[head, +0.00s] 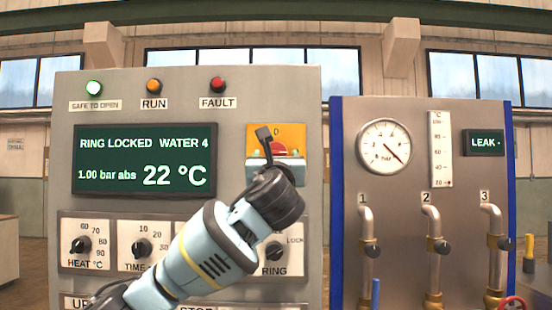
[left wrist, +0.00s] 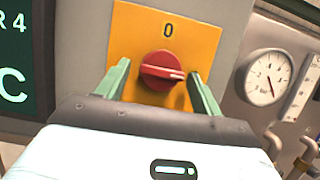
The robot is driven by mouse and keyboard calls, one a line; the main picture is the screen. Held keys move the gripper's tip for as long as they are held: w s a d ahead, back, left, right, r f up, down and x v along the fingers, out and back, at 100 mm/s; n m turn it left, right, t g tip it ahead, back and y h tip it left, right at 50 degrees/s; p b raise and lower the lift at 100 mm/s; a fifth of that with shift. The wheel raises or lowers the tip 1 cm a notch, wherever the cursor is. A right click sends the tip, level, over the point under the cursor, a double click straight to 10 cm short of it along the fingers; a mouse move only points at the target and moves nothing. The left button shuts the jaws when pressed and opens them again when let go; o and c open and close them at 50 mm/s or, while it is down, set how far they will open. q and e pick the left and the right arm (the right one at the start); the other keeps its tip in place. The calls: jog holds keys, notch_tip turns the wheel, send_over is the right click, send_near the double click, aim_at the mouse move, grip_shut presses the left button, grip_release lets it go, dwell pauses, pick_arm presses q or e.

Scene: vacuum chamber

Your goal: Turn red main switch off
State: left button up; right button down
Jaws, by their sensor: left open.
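The red main switch (head: 279,149) is a red rotary knob on a yellow plate (head: 292,132) marked 0 at the top, on the grey control panel. In the head view my left gripper (head: 268,145) is in front of it and hides part of it. In the left wrist view the red knob (left wrist: 161,71) lies roughly level, with its white mark pointing right, not at the 0. My left gripper (left wrist: 157,84) is open, with one green finger on each side of the knob. I cannot tell whether the fingers touch it. My right gripper is not in view.
A display (head: 145,158) reads RING LOCKED, WATER 4, 22 °C. Dials for HEAT (head: 81,245), TIME and RING sit below, partly behind my left arm. A second panel at right carries a pressure gauge (head: 384,147), a thermometer (head: 440,148) and pipes with valves.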

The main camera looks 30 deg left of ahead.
pick_arm(q)
jog(key=c, duration=1)
jog(key=shift+d+n, duration=0.1)
jog(key=shift+n, duration=0.2)
jog(key=n+g+y, duration=0.1)
jog(key=n+g, duration=0.1)
jog(key=n, duration=0.4)
jog(key=n+g+y, duration=0.1)
jog(key=n+g, duration=0.1)
jog(key=n, duration=0.3)
jog(key=d+n+g+y, duration=0.1)
jog(key=n+g, duration=0.2)
jog(key=n, duration=0.3)
jog(key=shift+w+r+n, duration=0.3)
jog(key=shift+r, duration=0.05)
jog(key=shift+r+n+g, duration=0.2)
jog(key=shift+n+g, duration=0.6)
jog(key=shift+n, duration=1.2)
